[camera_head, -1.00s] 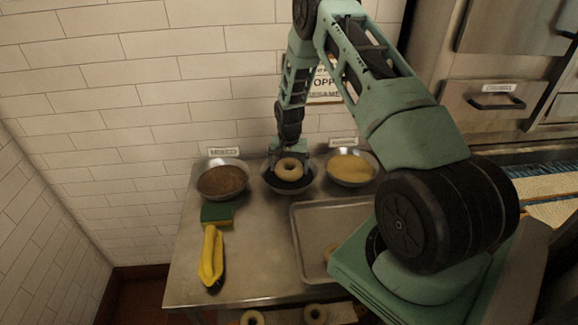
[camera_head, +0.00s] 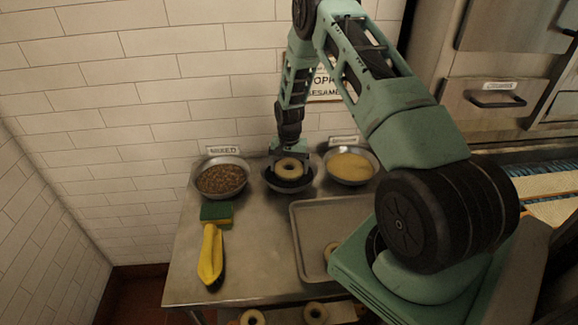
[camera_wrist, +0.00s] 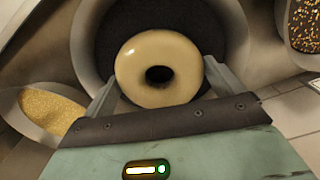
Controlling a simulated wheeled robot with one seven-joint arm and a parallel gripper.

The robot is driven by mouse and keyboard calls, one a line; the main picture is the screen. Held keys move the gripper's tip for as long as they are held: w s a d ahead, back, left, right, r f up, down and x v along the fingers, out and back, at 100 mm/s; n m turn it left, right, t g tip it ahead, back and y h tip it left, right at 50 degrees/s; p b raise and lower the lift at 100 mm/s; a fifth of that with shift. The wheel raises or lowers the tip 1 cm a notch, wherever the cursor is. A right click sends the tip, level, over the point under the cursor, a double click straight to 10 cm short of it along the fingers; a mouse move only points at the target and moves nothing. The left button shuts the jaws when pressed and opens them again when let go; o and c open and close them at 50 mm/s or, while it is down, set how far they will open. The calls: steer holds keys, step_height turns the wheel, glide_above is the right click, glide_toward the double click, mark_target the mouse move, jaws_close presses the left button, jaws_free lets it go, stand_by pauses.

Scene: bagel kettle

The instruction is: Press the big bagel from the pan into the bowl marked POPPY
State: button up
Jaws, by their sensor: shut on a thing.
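The big bagel (camera_head: 290,168) is pale and plain on its visible side. My gripper (camera_head: 289,163) is shut on it, over the middle bowl (camera_head: 288,191), which holds dark seeds. In the wrist view the bagel (camera_wrist: 158,72) sits between my two fingers (camera_wrist: 160,92), with the dark seeds (camera_wrist: 115,25) behind it. I cannot tell whether the bagel touches the seeds. The bowl's own label is hidden behind my arm.
A bowl marked MIXED (camera_head: 222,179) stands to the left, and a bowl of yellow seeds (camera_head: 350,167) to the right. A green and yellow sponge (camera_head: 217,213) and a yellow object (camera_head: 210,256) lie at the front left. Several bagels (camera_head: 315,313) are below the table's front edge.

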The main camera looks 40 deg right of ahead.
steer(key=shift+r, duration=0.1)
stand_by(0.3)
step_height(320, 180, up, 10)
steer(key=p, duration=0.5)
steer(key=shift+p, duration=0.3)
stand_by(0.6)
